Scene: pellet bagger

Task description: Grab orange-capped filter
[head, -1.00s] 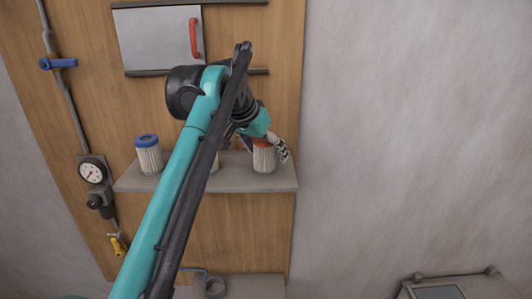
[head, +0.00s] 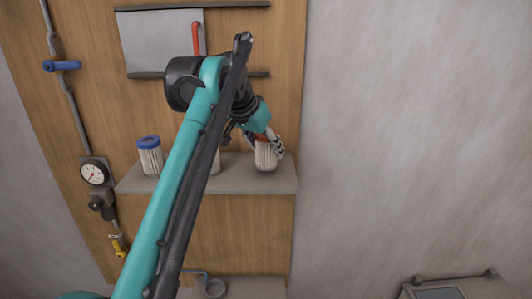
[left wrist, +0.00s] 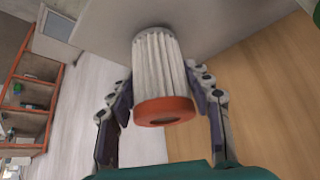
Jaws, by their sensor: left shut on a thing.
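The orange-capped filter (head: 264,158) has a white pleated body. It is at the right end of the grey shelf (head: 235,182) in the head view, with its cap mostly hidden by my left gripper (head: 268,143). In the left wrist view the orange cap faces the camera and the filter (left wrist: 160,65) sits between the two fingers (left wrist: 162,100), which are shut on it near the cap. I cannot tell whether its base touches the shelf. My right gripper is not in view.
A blue-capped filter (head: 149,157) stands at the shelf's left end. Another filter (head: 215,163) is mostly hidden behind my left arm. A gauge (head: 95,173) and pipe are on the left. Bare wall (head: 420,130) lies to the right.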

